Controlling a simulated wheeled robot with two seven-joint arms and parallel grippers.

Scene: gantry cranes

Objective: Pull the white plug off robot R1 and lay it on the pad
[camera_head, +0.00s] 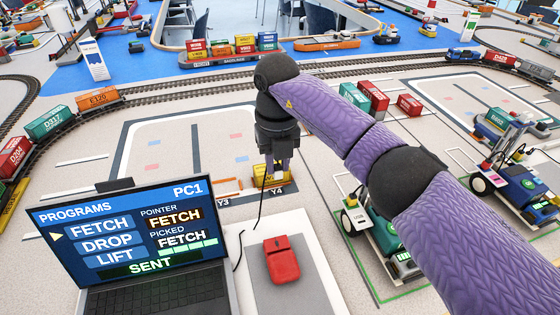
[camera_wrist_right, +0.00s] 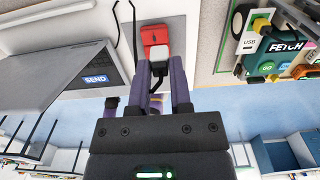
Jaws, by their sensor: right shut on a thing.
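My right gripper (camera_head: 277,166) hangs low in the head view, above the yellow Y4 spot and beyond the pad. In the right wrist view its fingers (camera_wrist_right: 158,72) are shut on the white plug (camera_wrist_right: 157,54). The plug is mostly hidden by the gripper in the head view; a thin black cable runs down from there to beside the laptop.
A laptop (camera_head: 130,240) showing "SENT" stands front left. A second wheeled robot (camera_head: 525,190) is at the far right. Train tracks with wagons (camera_head: 100,97) run behind. The pad around the red block is bare.

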